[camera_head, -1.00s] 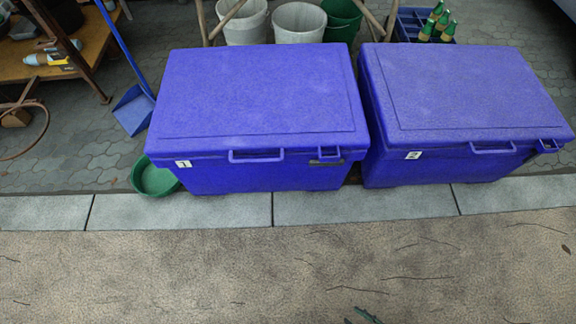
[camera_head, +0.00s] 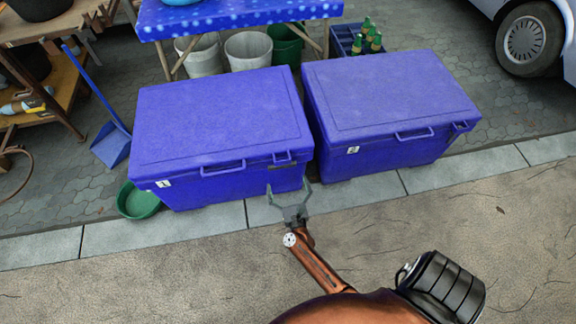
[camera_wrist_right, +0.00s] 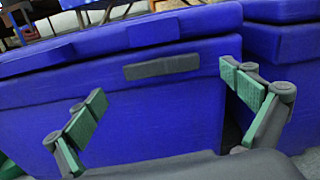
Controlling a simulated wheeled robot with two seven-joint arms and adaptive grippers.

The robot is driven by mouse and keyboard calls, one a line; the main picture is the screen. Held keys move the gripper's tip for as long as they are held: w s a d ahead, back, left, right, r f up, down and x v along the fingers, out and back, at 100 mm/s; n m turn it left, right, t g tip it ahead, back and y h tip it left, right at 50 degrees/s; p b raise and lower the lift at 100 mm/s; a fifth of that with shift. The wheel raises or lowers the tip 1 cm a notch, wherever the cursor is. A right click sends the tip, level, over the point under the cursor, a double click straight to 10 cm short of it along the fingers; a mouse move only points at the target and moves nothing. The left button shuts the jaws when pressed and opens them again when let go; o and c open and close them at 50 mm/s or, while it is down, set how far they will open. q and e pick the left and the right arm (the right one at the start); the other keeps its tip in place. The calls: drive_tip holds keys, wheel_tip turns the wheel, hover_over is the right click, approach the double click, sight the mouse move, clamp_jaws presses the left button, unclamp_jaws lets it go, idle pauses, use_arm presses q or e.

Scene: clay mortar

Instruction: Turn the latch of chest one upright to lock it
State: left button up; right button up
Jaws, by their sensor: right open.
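Chest one (camera_head: 222,120) is the left blue chest, with a label reading 1 on its front left, and its lid is closed. Its latch (camera_wrist_right: 162,67) is a dark grey bar lying about horizontal on the front face, just under a blue tab (camera_wrist_right: 153,30) on the lid edge. In the head view the latch is small and partly unclear. My right gripper (camera_head: 289,187) is open and empty in front of the chest's right front, below the latch. In the right wrist view its green-padded fingers (camera_wrist_right: 163,88) stand wide apart, either side of the latch and nearer the camera. My left gripper is not in view.
A second blue chest (camera_head: 385,95) stands close on the right. A green basin (camera_head: 137,202) sits at chest one's left front corner, and a blue dustpan (camera_head: 110,146) is behind it. A table with a blue cloth (camera_head: 240,14) and buckets are behind. The paving in front is clear.

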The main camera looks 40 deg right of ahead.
sight(282, 166)
drive_tip(key=shift+m, duration=0.6)
drive_tip(key=b+x, duration=0.1)
drive_tip(key=x, duration=0.6)
drive_tip(key=shift+w+b, duration=0.25)
drive_tip(key=shift+b, duration=0.1)
drive_tip(key=shift+w+d+r, duration=0.1)
drive_tip(key=shift+w+d, duration=0.15)
drive_tip(key=shift+w, duration=0.1)
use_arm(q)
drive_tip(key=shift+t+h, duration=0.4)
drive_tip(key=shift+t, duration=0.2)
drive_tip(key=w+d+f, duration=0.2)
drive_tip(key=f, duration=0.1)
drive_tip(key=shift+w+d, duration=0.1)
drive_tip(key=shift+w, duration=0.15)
use_arm(e)
drive_tip(key=c, duration=1)
drive_tip(key=shift+o, duration=0.2)
